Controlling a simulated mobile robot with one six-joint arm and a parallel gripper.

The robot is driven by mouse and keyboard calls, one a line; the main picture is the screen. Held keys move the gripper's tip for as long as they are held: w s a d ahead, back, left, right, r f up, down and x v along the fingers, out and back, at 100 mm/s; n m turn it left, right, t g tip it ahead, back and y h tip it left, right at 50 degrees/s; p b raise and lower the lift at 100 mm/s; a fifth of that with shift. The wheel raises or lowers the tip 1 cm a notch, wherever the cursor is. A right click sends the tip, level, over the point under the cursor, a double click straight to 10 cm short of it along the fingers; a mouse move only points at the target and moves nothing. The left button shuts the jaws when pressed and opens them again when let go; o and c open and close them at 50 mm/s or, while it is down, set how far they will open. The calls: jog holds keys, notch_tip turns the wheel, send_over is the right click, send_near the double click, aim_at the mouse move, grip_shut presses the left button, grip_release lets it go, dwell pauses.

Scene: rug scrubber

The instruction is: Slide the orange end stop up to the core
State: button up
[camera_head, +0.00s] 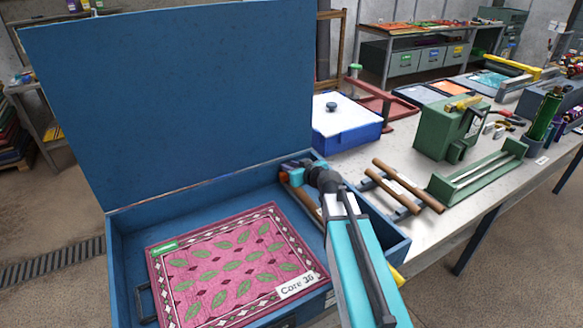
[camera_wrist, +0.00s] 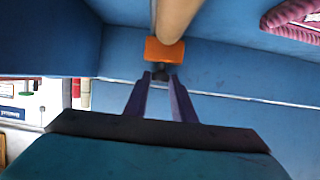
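The orange end stop (camera_wrist: 164,50) is a small block with a dark knob on its near side, in the blue box in the wrist view. The core (camera_wrist: 177,14), a tan wooden rod, ends at or over the block; I cannot tell whether they touch. It also shows in the head view (camera_head: 306,203), partly behind my arm. My gripper (camera_wrist: 161,77) reaches toward the stop, with its two fingers apart on either side of the dark knob. I see no clear grip on it. In the head view my gripper (camera_head: 288,172) is low inside the box, near its back right corner.
The open blue box (camera_head: 128,262) has its lid (camera_head: 180,95) raised at the back left. A pink patterned rug (camera_head: 230,264) labelled Core 36 lies in it. Right of the box, two brown rods (camera_head: 408,186), a green tray (camera_head: 478,172) and a green machine (camera_head: 447,128) stand on the bench.

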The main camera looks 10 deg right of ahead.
grip_shut()
jog(key=shift+s, duration=0.1)
jog(key=shift+s+d+f+b, duration=0.1)
jog(key=shift+s+d+b, duration=0.1)
jog(key=shift+s+b, duration=0.35)
jog(key=shift+s+d+f+b, duration=0.1)
jog(key=shift+s+d+b, duration=0.05)
jog(key=shift+s+b, duration=0.4)
jog(key=shift+s+d+r+b, duration=0.15)
jog(key=shift+s+b, duration=0.3)
jog(key=shift+b, duration=0.1)
jog(key=o, duration=0.7)
grip_release()
